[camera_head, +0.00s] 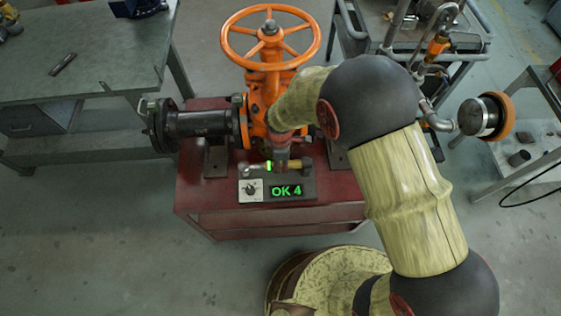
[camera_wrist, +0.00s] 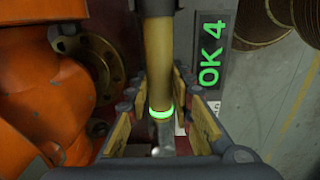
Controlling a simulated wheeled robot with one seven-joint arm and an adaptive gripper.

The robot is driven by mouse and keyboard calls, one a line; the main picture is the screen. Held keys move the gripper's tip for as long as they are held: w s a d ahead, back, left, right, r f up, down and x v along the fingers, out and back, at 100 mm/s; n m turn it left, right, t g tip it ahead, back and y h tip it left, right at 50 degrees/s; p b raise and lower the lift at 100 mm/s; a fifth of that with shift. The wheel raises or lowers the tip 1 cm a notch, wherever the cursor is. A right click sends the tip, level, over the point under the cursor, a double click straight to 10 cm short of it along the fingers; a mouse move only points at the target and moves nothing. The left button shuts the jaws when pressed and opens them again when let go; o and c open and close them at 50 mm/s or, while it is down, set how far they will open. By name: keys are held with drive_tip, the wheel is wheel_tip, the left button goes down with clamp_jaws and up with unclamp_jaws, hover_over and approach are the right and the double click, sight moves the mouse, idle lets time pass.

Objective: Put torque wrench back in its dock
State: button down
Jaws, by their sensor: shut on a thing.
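The torque wrench (camera_head: 257,170) has a yellow handle, a glowing green ring and a silver end. It lies across the picture just behind the front panel on the red bench, silver end to the left. My gripper (camera_head: 282,164) comes down over its handle. In the wrist view the yellow-padded jaws (camera_wrist: 163,122) stand on both sides of the wrench (camera_wrist: 157,60) near the green ring, shut on it. The dock (camera_head: 303,179) appears to be the dark unit with a knob and a green "OK 4" display. Whether the wrench touches it cannot be told.
The orange gate valve (camera_head: 262,105) with its handwheel (camera_head: 270,38) rises close behind my gripper. A dark flanged pipe (camera_head: 200,124) runs left from it. A grey workbench (camera_head: 90,60) stands at the left, a cart (camera_head: 470,45) at the back right.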

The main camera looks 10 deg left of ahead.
drive_tip(key=c, duration=1.5)
unclamp_jaws()
wheel_tip(320, 180, up, 12)
drive_tip(key=shift+s, duration=0.1)
